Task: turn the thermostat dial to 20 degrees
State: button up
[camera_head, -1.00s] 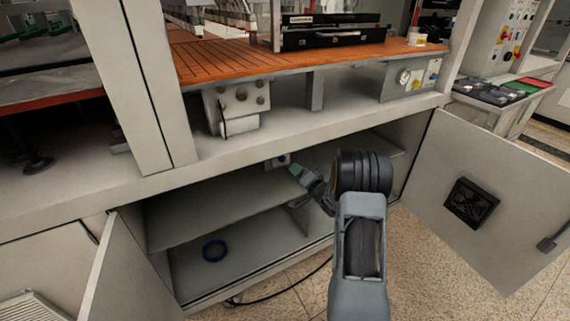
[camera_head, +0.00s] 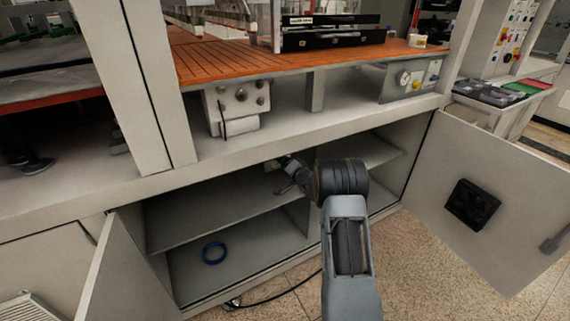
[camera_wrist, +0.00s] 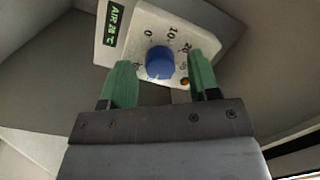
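The thermostat is a pale box (camera_wrist: 128,45) in the wrist view, with a round blue dial (camera_wrist: 159,62) on its face. Printed numbers 0, 10 and 20 run around the dial, and other marks are partly hidden or too blurred to read. I cannot make out the dial's pointer. A green-lit display (camera_wrist: 115,22) at its left seems to read "AIR 28 °C". A small orange spot (camera_wrist: 185,82) is at the lower right. My gripper (camera_wrist: 161,64) is open, its green fingers on either side of the dial with visible gaps. In the head view my gripper (camera_head: 284,164) covers most of the thermostat.
The thermostat is inside an open cabinet under the bench, above a shelf (camera_head: 215,210). A blue ring (camera_head: 213,253) lies on the cabinet floor. Open doors stand at the left (camera_head: 120,270) and right (camera_head: 490,190). The cabinet's upper edge (camera_head: 300,130) is above my arm.

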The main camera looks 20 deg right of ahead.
jog(key=c, duration=0.9)
jog(key=shift+n, duration=0.4)
jog(key=n+h+b, duration=0.1)
jog(key=n+b, duration=0.6)
jog(key=n, duration=0.1)
jog(key=n+h+b, duration=0.1)
jog(key=n+b, duration=0.6)
jog(key=n, duration=0.1)
jog(key=n+b, duration=0.7)
jog(key=n, duration=0.1)
jog(key=shift+a+h+b, duration=0.25)
jog(key=shift+h+b, duration=0.1)
jog(key=shift+h, duration=0.05)
jog(key=shift+r, duration=0.1)
